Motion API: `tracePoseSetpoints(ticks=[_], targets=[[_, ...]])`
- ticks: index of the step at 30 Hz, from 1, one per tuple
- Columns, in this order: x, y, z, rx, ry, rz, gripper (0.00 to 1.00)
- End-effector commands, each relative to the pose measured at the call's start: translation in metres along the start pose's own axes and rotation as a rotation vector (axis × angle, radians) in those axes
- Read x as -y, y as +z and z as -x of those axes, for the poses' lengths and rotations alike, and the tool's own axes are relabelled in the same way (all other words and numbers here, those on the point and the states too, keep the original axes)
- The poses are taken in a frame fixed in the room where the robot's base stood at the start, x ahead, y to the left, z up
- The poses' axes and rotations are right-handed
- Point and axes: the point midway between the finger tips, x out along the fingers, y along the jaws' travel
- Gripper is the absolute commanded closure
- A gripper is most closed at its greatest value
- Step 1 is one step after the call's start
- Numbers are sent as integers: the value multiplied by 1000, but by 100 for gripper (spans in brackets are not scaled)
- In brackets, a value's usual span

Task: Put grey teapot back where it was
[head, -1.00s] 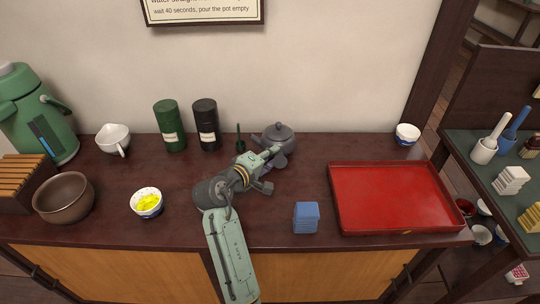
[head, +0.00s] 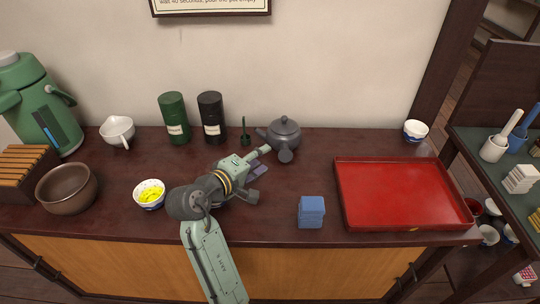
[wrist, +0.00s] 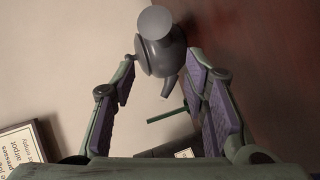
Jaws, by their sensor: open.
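The grey teapot (head: 284,133) stands upright on the dark wooden counter (head: 255,220), near the wall and right of the tea canisters. My gripper (head: 262,159) is in front and to the left of the teapot, apart from it in the head view. In the wrist view the teapot (wrist: 162,50) shows beyond the open fingers (wrist: 160,85), with nothing held between them.
A green canister (head: 174,118), a black canister (head: 211,117) and a small dark green utensil (head: 245,132) stand left of the teapot. A blue block (head: 311,212) and a red tray (head: 400,195) are to the right. A yellow-filled bowl (head: 149,194) is left of my arm.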

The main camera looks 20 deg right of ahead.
Motion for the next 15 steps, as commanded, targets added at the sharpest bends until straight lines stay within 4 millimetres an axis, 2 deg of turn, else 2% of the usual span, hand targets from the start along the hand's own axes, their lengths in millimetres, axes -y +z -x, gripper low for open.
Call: tracePoseSetpoints(ticks=[3,6,15], targets=[[1,-1,22,-5,0,-2,59],[0,-1,33,-3,1,0,59],[0,0,42,1,1,0,59]])
